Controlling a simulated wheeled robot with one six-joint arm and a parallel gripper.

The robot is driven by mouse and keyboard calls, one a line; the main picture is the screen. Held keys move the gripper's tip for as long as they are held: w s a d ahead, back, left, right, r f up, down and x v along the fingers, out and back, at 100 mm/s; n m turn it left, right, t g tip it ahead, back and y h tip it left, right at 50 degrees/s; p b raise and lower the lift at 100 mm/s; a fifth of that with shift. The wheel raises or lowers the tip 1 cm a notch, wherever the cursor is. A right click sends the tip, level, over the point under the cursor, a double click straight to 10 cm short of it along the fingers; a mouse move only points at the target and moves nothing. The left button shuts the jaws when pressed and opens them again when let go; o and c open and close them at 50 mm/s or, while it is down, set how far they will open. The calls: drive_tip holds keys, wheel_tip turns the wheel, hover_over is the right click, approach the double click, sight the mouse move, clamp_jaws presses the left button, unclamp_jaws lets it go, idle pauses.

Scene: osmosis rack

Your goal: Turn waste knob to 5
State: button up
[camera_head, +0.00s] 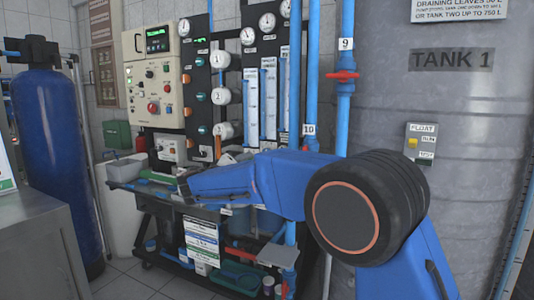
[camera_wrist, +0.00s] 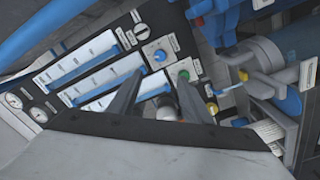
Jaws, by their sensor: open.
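The black instrument panel (camera_head: 198,75) stands behind my arm in the head view, with gauges, flow tubes and small knobs. In the wrist view the panel is tilted; a blue knob (camera_wrist: 160,55), a green knob (camera_wrist: 184,75) and a yellow knob (camera_wrist: 212,108) sit beside the flow tubes. The labels are too small to read, so I cannot tell which knob is the waste knob or its setting. My gripper (camera_wrist: 159,80) is open, its dark fingers spread in front of the panel near the blue and green knobs. A greyish round part shows between the fingers.
A red valve handle (camera_head: 342,76) sits on the blue pipes right of the panel. The large grey tank (camera_head: 430,110) stands at the right, a blue cylinder (camera_head: 58,160) at the left.

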drive_tip(key=x, duration=1.7)
drive_tip(key=shift+w+d+f, duration=0.1)
drive_tip(key=c, duration=1.1)
